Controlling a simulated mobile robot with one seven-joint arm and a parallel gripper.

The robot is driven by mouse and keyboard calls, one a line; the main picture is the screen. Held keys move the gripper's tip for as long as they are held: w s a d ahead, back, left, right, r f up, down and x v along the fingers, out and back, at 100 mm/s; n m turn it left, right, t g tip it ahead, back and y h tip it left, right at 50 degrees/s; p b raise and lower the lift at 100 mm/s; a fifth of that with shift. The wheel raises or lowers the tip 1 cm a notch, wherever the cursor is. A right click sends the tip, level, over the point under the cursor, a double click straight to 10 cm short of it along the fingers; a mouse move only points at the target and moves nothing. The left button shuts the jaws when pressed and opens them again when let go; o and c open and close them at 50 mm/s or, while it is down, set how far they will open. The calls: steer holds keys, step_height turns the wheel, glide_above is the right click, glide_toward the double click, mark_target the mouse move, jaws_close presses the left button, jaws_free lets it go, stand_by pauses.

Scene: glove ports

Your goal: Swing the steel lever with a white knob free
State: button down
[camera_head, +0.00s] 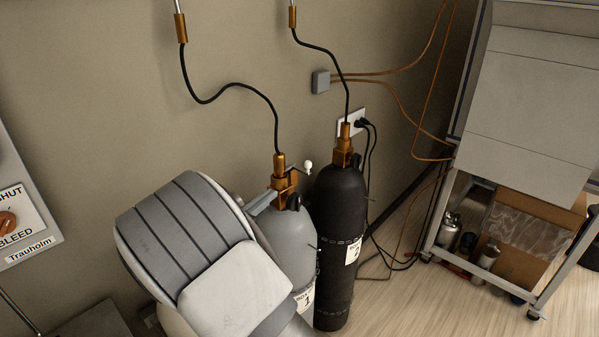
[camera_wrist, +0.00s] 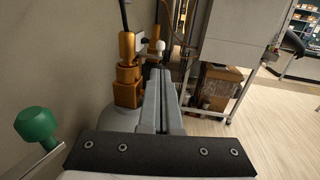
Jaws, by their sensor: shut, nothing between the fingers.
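The white knob (camera_head: 308,167) shows at the right of the brass valve (camera_head: 285,180) on top of the grey gas cylinder (camera_head: 288,240). Its steel lever is barely visible, mostly hidden by the valve or my fingers. In the wrist view a white knob (camera_wrist: 160,45) appears just past my fingertips, right of the brass valve (camera_wrist: 127,75). My gripper (camera_wrist: 161,74) is shut and empty, its fingers pointing forward beside the valve. In the head view its fingers (camera_head: 262,203) reach in from the left, largely hidden behind my arm. Contact with the lever cannot be told.
A black cylinder (camera_head: 341,220) stands close on the right, with hoses running up the wall. A green knob (camera_wrist: 35,125) on a steel rod is near on the left in the wrist view. A grey cabinet (camera_head: 525,100) on a frame stands at right. Floor between is clear apart from cables.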

mark_target(306, 166)
steer(key=shift+w+d, duration=0.1)
steer(key=p+x, duration=0.2)
steer(key=x, duration=1.1)
steer(key=shift+w+d, duration=0.2)
steer(key=shift+w, duration=0.15)
